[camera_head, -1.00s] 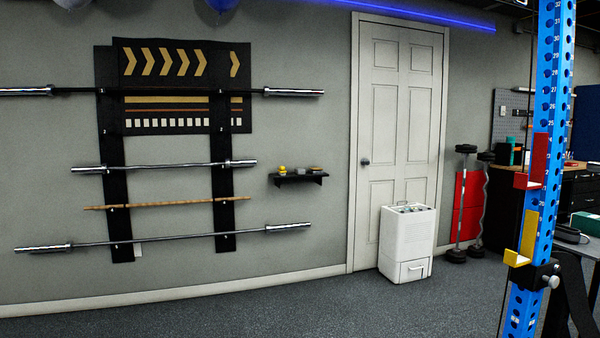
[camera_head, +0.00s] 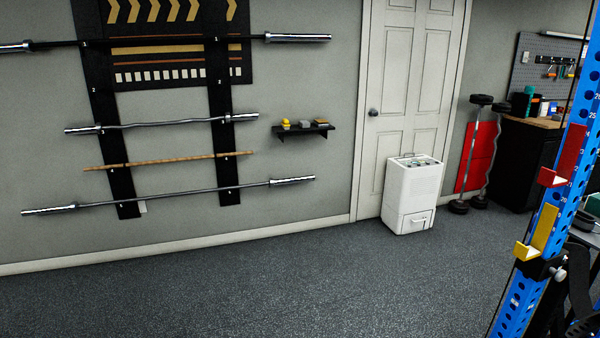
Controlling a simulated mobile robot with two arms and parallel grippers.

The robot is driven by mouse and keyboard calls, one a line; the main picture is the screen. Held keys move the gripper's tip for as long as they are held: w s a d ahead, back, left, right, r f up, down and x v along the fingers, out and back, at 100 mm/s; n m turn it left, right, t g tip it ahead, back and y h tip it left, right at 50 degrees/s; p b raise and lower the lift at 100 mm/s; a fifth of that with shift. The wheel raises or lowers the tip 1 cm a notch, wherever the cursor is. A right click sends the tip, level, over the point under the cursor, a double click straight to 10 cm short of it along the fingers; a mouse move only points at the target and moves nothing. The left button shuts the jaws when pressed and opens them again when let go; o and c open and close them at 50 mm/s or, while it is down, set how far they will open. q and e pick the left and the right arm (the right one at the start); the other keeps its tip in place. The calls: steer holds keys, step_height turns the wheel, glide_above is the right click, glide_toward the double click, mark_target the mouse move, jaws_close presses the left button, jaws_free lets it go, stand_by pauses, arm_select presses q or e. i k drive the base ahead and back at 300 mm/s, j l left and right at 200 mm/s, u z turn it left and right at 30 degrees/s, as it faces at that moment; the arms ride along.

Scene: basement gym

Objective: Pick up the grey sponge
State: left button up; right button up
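A small grey block that looks like the grey sponge (camera_head: 305,124) sits on a small black wall shelf (camera_head: 303,131). A yellow object (camera_head: 286,123) is to its left on the shelf, and a flat brownish object (camera_head: 321,121) is to its right. They are small in view, so fine detail cannot be made out. Neither of my grippers shows in this view.
Barbells on a black wall rack (camera_head: 224,160) hang left of the shelf. A white cabinet-like unit (camera_head: 411,195) stands by the white door (camera_head: 410,90). A blue rack post (camera_head: 553,200) stands at right. The dark floor (camera_head: 270,285) before the shelf is clear.

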mark_target(302, 124)
steer(key=i, duration=2.4)
